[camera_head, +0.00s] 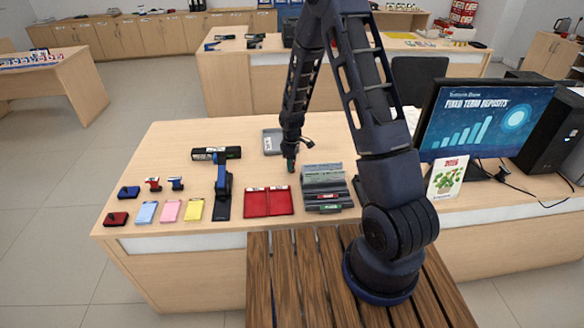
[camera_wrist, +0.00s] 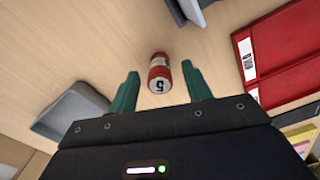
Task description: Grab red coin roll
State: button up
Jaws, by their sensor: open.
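The red coin roll (camera_wrist: 159,74) shows in the wrist view, a small red cylinder with a white end marked 5. It lies on the wooden counter, just beyond and between my fingertips. My gripper (camera_wrist: 161,86) is open, with one green finger on each side of the roll's line and no visible contact. In the head view my gripper (camera_head: 291,165) points down over the counter, behind the red folder and left of the grey tray stack. I cannot make out the coin roll in the head view; the gripper seems to hide it.
A red folder (camera_head: 268,202) lies in front of my gripper. A grey tray (camera_head: 272,141) lies behind it and also shows left in the wrist view (camera_wrist: 72,112). A grey slotted holder (camera_head: 325,187) stands to the right. Stamps, pads and a blue stapler (camera_head: 223,185) are at left.

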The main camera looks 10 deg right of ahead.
jog(key=shift+f, duration=0.95)
jog(key=shift+c, duration=0.4)
grip_shut()
jog(key=shift+r, duration=0.1)
